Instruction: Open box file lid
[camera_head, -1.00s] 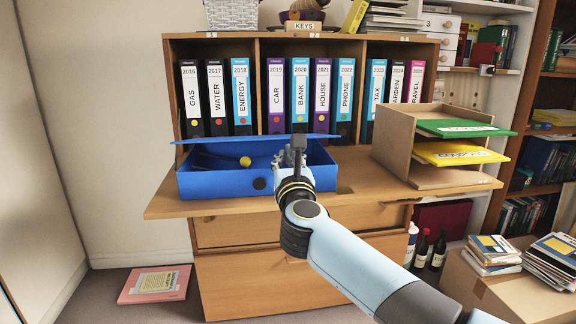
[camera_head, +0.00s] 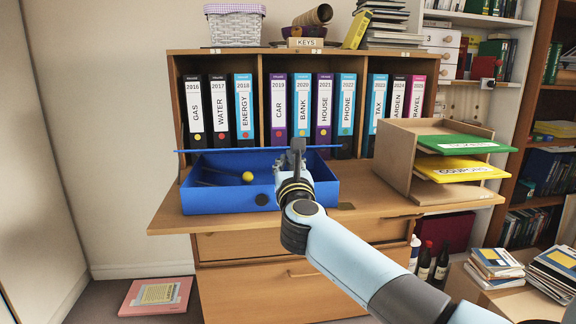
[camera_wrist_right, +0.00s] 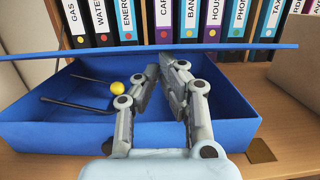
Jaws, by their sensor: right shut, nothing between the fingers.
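The blue box file (camera_head: 222,199) lies on the desk with its lid (camera_head: 212,151) raised, seen edge-on at the back of the box. A yellow ball-like thing (camera_head: 247,177) and dark rods lie inside it. My right gripper (camera_head: 297,150) is shut and empty, over the right part of the box near the lid's edge. In the right wrist view the gripper fingers (camera_wrist_right: 172,62) reach over the open box, close to the lid (camera_wrist_right: 226,51); whether they touch it I cannot tell. My left gripper is not in view.
Several labelled binders (camera_head: 279,110) stand in the shelf compartments behind the box. A wooden letter tray (camera_head: 408,165) with green and yellow folders stands to the right. The desk top (camera_head: 180,216) is bare at the front left. A pink book (camera_head: 155,296) lies on the floor.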

